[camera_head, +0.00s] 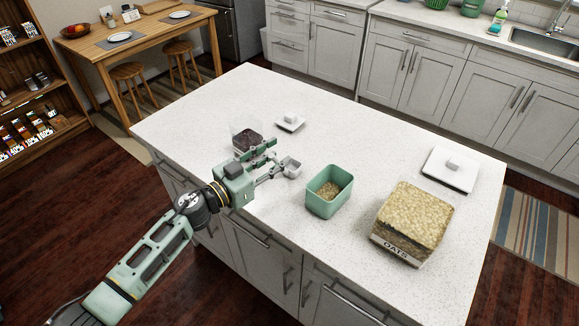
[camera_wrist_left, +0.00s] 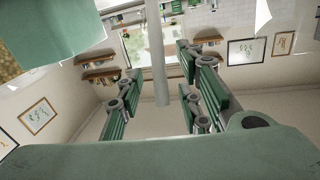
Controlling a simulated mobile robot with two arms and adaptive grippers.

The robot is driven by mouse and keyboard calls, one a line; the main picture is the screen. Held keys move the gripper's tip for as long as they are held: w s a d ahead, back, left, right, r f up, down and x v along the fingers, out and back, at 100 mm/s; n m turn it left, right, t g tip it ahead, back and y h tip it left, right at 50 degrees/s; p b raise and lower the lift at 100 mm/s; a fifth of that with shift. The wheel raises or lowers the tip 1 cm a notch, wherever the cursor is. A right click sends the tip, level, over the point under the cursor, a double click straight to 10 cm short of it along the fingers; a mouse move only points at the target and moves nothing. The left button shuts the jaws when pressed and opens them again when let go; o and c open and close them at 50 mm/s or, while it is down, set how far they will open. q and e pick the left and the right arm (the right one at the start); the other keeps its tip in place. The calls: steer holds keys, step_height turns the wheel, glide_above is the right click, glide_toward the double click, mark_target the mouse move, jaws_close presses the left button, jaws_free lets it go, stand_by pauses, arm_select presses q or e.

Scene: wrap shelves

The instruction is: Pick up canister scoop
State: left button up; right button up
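The scoop (camera_head: 291,167) is a small grey metal cup on the white island top, left of the green canister. My left gripper (camera_head: 278,155) is open just left of the scoop, low over the counter, with its fingers towards it. In the left wrist view a grey bar (camera_wrist_left: 156,50) stands in the gap between the fingers (camera_wrist_left: 160,98), apart from both; it looks like the scoop's handle, but I cannot be sure. The green canister (camera_head: 329,191) holds grain and is open; its side shows in the wrist view (camera_wrist_left: 75,28). My right gripper is not in view.
A clear canister with dark contents (camera_head: 247,139) stands just behind my left gripper. A small white lid (camera_head: 290,122) lies behind it. A large oats container (camera_head: 413,219) stands right of the green canister, with a larger white lid (camera_head: 451,169) behind. The island's far middle is clear.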

arm_select(q)
jaws_close()
stand_by(0.3)
stand_by(0.3)
